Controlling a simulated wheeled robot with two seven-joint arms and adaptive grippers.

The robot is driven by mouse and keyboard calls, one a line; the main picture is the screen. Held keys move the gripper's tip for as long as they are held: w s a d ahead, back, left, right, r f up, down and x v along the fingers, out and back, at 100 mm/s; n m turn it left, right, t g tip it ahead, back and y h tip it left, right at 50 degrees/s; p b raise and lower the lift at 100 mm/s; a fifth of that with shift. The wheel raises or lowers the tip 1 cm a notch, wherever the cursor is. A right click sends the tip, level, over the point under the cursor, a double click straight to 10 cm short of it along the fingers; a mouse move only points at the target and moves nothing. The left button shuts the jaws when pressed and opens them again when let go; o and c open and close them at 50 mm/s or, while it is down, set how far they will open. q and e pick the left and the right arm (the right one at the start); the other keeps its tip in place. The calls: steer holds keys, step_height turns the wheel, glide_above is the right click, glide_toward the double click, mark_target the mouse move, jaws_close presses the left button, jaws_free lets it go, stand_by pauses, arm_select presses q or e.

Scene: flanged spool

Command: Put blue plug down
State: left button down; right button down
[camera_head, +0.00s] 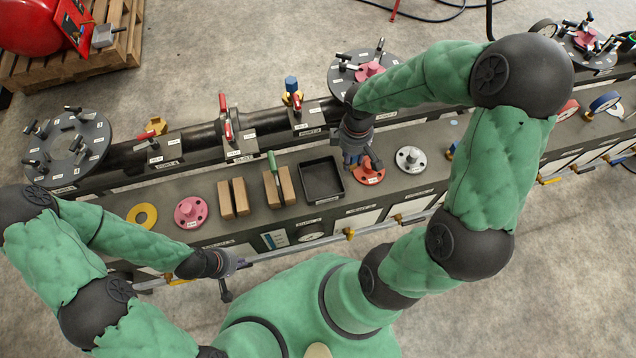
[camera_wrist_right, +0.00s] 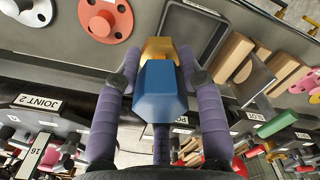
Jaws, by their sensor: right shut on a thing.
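The blue plug (camera_wrist_right: 160,88), a blue hexagonal body with a brass-coloured end (camera_wrist_right: 159,49), sits between the two fingers of my right gripper (camera_wrist_right: 160,85). My right gripper also shows in the head view (camera_head: 354,158), over the bench between the black tray (camera_head: 322,196) and the orange flange (camera_head: 369,177). The plug is mostly hidden there by the hand. The gap from plug to bench is hard to judge. My left gripper (camera_head: 228,272) is in front of the bench, away from these things; its finger opening is unclear.
Wooden blocks (camera_head: 226,200) and a green-handled tool (camera_head: 272,163) lie left of the tray. A grey flange (camera_head: 410,159) lies right of the orange one. Another blue-topped fitting (camera_head: 291,85) stands on the dark pipe (camera_head: 200,136) behind. The tray's floor looks empty.

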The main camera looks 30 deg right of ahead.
steer(key=s+d+f+n, duration=0.2)
steer(key=s+d, duration=0.1)
steer(key=s, duration=0.2)
steer(key=shift+n, duration=0.4)
steer(key=w+a+f+b, duration=0.2)
steer(key=w+f, duration=0.1)
steer(key=w+a+f+b, duration=0.1)
steer(key=w+a+f, duration=0.1)
steer(key=w+a, duration=0.1)
steer(key=w+a+f+b, duration=0.2)
steer(key=w+a+f, duration=0.1)
steer(key=shift+w+f+b, duration=0.3)
steer(key=shift+f, duration=0.05)
steer(key=shift+w+a+f, duration=0.2)
steer(key=shift+w+f, duration=0.15)
steer(key=shift+w+a+f+b, duration=0.15)
steer(key=shift+f+b, duration=0.45)
steer(key=shift+f, duration=0.4)
steer(key=shift+w+a+f+b, duration=0.15)
steer(key=shift+f+b, duration=0.45)
steer(key=shift+f, duration=0.35)
steer(key=shift+f, duration=0.15)
steer(key=c, duration=0.8)
jaws_free()
steer(key=shift+o, duration=0.2)
